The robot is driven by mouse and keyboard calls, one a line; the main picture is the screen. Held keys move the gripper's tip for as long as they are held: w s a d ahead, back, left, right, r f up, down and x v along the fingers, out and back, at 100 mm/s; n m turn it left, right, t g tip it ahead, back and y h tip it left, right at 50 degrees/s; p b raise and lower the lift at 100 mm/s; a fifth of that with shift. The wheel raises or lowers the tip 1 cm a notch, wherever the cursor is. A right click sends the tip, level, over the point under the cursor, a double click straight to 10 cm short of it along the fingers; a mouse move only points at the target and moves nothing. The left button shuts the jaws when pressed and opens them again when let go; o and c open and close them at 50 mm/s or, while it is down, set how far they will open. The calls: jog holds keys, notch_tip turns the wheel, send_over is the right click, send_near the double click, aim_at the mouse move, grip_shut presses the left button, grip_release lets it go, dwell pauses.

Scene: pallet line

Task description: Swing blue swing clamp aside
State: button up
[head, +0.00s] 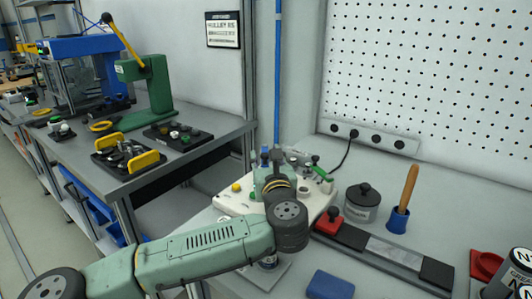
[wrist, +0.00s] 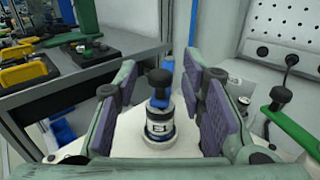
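The blue swing clamp (wrist: 160,98) stands upright in the wrist view, with a black knob on top, a blue arm and a white and dark round body below. My gripper (wrist: 163,84) is open, with one dark pad to the left of the clamp and one to the right. Gaps show on both sides, and neither pad appears to touch it. In the head view my gripper (head: 275,170) is over the white fixture plate (head: 232,205), and my arm hides much of that plate. A small blue part (head: 264,154) shows behind my gripper, probably the clamp.
A green-handled clamp (head: 322,173) stands on the plate's right side. A black-lidded pot (head: 363,203), a blue holder (head: 397,220) with a wooden handle and a dark rail (head: 385,250) lie to the right. A green press (head: 148,85) stands on the left bench.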

jog(key=shift+w, duration=0.25)
grip_shut()
dwell(0.3)
dwell(0.4)
